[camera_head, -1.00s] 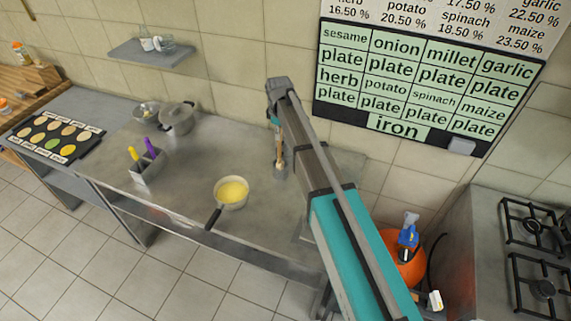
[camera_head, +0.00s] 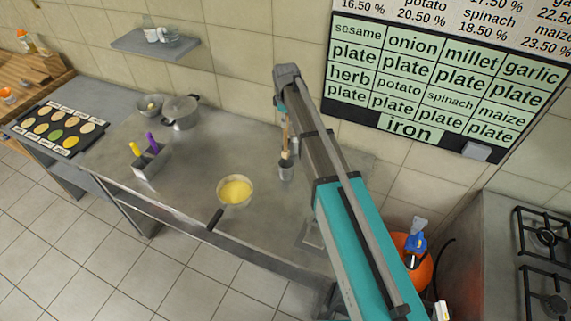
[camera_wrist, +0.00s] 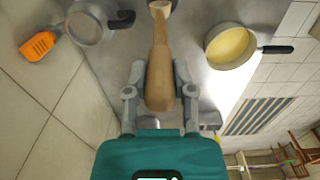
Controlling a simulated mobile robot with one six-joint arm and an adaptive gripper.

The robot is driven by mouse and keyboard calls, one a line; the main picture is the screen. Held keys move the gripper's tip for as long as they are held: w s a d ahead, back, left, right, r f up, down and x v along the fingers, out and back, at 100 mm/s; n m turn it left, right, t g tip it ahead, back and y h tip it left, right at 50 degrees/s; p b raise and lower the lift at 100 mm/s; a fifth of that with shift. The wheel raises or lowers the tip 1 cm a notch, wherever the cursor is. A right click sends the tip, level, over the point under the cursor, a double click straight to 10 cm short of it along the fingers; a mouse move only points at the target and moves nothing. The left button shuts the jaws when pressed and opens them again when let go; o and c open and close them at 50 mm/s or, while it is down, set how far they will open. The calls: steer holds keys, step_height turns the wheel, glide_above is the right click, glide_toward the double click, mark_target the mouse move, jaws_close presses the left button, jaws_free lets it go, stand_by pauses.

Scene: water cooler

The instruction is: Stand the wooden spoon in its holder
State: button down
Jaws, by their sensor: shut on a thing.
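The wooden spoon (camera_head: 285,139) is held by my gripper above the metal counter. In the wrist view the spoon (camera_wrist: 160,62) lies between the two grey fingers of my gripper (camera_wrist: 159,80), its thick end toward the camera. Its far end meets a small pale round thing at the top edge, which appears to be the holder (camera_wrist: 160,4). In the head view the holder (camera_head: 286,172) is a small grey cup directly below the spoon. I cannot tell whether the spoon's lower end is inside the cup or just above it.
A pan of yellow food (camera_head: 236,190) stands front left of the holder. A grey pot (camera_head: 181,112) and a box with purple and yellow handles (camera_head: 150,163) stand further left. An orange-handled tool (camera_wrist: 38,46) shows in the wrist view. Clear counter lies around the holder.

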steer(key=b, duration=0.6)
glide_above(286, 151)
steer(key=shift+w+f, duration=0.15)
steer(key=shift+f, duration=1.4)
steer(key=shift+w+f, duration=0.15)
steer(key=shift+f, duration=1.35)
steer(key=shift+f+b, duration=1.9)
steer(key=shift+f, duration=0.1)
steer(key=shift+c, duration=2.3)
jaws_free()
steer(key=shift+r, duration=0.2)
step_height(286, 151, up, 12)
steer(key=p, duration=1.2)
